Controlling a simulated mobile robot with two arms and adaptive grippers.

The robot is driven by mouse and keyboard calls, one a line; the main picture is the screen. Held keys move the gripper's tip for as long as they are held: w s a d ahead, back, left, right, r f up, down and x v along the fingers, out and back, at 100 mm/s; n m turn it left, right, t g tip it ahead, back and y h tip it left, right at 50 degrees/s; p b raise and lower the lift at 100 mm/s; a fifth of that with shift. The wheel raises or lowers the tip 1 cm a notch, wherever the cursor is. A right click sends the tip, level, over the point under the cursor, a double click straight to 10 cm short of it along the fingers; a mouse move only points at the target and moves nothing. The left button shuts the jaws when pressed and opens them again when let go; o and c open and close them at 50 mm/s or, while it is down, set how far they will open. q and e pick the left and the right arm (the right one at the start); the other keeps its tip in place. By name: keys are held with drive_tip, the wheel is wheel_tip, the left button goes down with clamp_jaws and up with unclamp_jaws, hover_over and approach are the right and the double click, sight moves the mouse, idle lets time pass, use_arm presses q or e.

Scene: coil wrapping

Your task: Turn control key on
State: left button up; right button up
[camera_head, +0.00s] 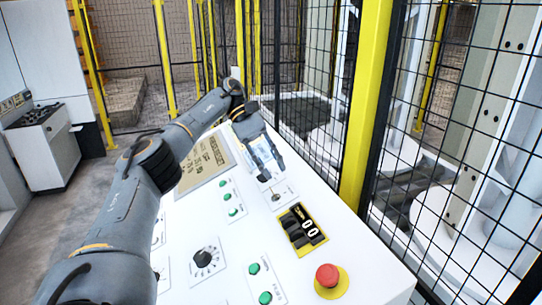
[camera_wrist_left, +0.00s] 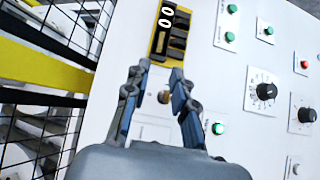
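The control key (camera_head: 275,196) is a small brass-coloured piece on a pale plate on the white control panel (camera_head: 365,262). In the left wrist view the key (camera_wrist_left: 164,97) shows between my two fingers. My left gripper (camera_head: 268,178) comes down over the panel, its fingertips close to the key. In the left wrist view the gripper (camera_wrist_left: 158,82) is open, with a gap on both sides of the key. I cannot tell whether the fingertips are level with it. My right gripper is not in view.
A yellow-backed counter block (camera_head: 302,228) lies in front of the key, with a red emergency button (camera_head: 328,276) nearer the panel's front edge. Green buttons (camera_head: 232,212) and a black dial (camera_head: 203,258) are to the left. A yellow fence post (camera_head: 366,100) and mesh stand close on the right.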

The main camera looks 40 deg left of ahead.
use_arm(q)
drive_tip(key=shift+r, duration=1.25)
